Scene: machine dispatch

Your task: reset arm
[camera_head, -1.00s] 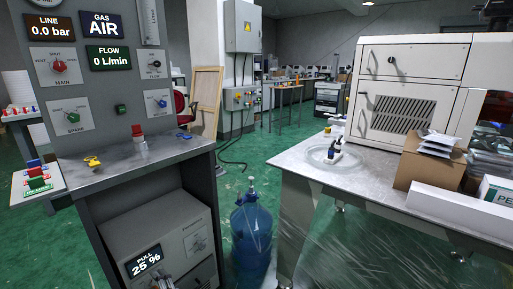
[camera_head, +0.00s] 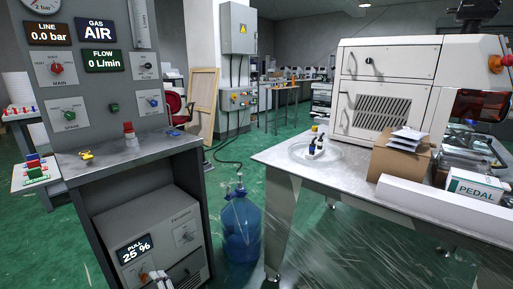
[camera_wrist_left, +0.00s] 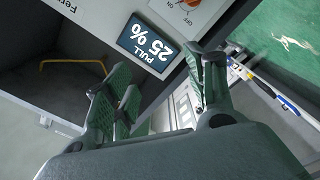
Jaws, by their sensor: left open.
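My left gripper (camera_wrist_left: 158,85) shows in the left wrist view with its green ribbed fingers spread apart and nothing seen between them. It is in front of the grey unit whose display reads PULL 25 % (camera_wrist_left: 152,43). An orange knob (camera_wrist_left: 190,4) with an on/off marking is beyond the fingers at the top edge. In the head view the same display (camera_head: 138,248) is low on the left. My right gripper is in neither view.
A grey control panel (camera_head: 105,75) stands above a dark bench at left. A blue water bottle (camera_head: 241,228) stands on the green floor between bench and metal table (camera_head: 290,170). The table carries a white machine (camera_head: 388,85), a cardboard box (camera_head: 398,160) and a PEDAL box (camera_head: 477,187).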

